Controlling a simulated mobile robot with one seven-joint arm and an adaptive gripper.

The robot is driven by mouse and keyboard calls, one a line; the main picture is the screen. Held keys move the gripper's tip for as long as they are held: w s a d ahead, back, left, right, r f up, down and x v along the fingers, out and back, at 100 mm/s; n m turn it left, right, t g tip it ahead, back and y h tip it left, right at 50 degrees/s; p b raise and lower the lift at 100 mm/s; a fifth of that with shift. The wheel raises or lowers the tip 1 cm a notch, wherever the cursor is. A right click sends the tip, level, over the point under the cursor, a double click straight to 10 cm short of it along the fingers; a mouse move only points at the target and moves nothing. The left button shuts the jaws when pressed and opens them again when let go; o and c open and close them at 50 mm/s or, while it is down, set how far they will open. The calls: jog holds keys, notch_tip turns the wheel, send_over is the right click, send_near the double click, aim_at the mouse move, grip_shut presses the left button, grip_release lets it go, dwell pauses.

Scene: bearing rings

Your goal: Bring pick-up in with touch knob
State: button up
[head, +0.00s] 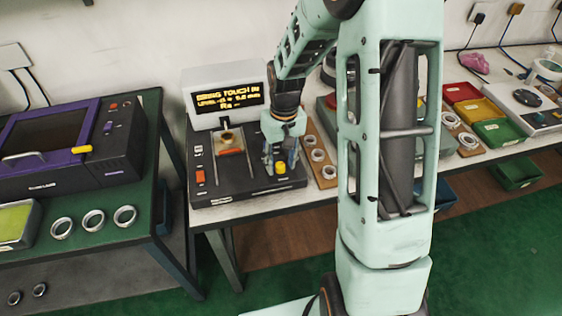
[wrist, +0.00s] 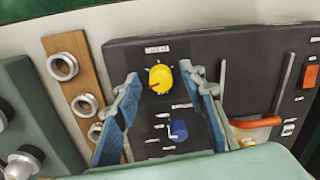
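The yellow knob (wrist: 160,79), under a small label that seems to read TOUCH, is on the dark panel of the measuring unit (head: 240,192); it also shows in the head view (head: 281,168). My gripper (wrist: 161,84) is open, with one blue-padded finger on each side of the yellow knob and gaps visible between. In the head view my gripper (head: 280,160) points down over the unit's right part. A blue knob (wrist: 179,130) lies between the fingers, nearer the palm. The lit display (head: 229,97) reads "BRING TOUCH IN". The pick-up's tip cannot be made out near the ring (head: 228,137).
An orange-red lever (wrist: 257,122) lies right of my fingers, and a red switch (wrist: 310,76) farther right. A wooden board (wrist: 75,75) with several rings stands left of the unit in the wrist view. A purple machine (head: 60,150) is on the green bench.

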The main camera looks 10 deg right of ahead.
aim_at(283, 165)
notch_tip(283, 165, up, 12)
jog(key=shift+d, duration=0.2)
dwell(0.5)
